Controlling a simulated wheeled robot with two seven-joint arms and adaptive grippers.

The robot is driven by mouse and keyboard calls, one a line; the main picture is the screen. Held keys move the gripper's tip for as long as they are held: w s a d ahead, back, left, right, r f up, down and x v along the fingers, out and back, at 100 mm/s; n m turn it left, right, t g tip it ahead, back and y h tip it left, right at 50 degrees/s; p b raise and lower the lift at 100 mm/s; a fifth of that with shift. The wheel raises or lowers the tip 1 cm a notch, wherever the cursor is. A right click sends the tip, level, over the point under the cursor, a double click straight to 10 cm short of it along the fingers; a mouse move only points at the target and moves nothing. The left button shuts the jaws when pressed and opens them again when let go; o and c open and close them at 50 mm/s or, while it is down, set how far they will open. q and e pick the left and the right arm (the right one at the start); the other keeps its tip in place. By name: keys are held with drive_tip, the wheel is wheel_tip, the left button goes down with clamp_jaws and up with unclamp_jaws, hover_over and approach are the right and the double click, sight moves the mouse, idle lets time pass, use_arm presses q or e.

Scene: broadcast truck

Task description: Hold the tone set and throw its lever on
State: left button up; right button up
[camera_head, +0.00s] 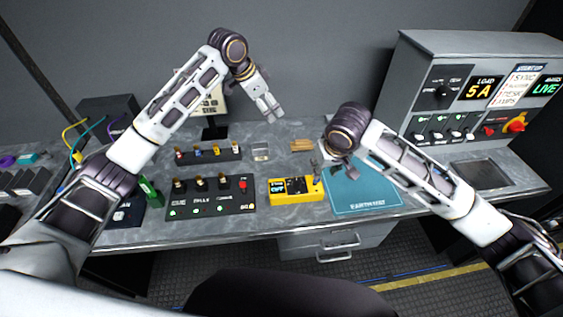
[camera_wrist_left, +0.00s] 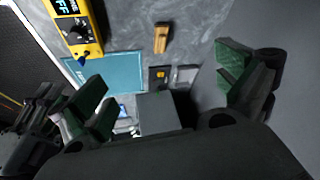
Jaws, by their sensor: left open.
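The tone set (camera_head: 296,189) is a yellow box on the bench with a dark face, a knob and a display that appears to read OFF. In the left wrist view the tone set (camera_wrist_left: 88,30) is at the upper left. A small lever (camera_wrist_left: 82,60) with a bluish tip shows at its end. My left gripper (camera_head: 272,108) is open and empty, raised above the back of the bench, apart from the set. My right gripper (camera_head: 343,166) is mostly hidden behind its wrist, over the teal mat, right of the set; its fingers cannot be made out.
A teal mat (camera_head: 365,194) lies right of the set. A black switch panel (camera_head: 208,208) stands to its left, and a smaller switch strip (camera_head: 208,157) behind that. A wooden block (camera_head: 302,145) lies behind the set. A grey console (camera_head: 460,105) stands at the right.

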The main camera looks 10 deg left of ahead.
use_arm(q)
drive_tip(key=s+d+f+m+g+y, duration=0.2)
drive_tip(key=s+d+f, duration=0.2)
drive_tip(key=s+f, duration=0.15)
drive_tip(key=m+g+y, duration=0.2)
hover_over(281, 187)
wheel_tip(281, 187, down, 6)
drive_tip(key=shift+d, duration=0.1)
drive_tip(key=shift+f, duration=0.1)
drive_tip(key=shift+f, duration=6.85)
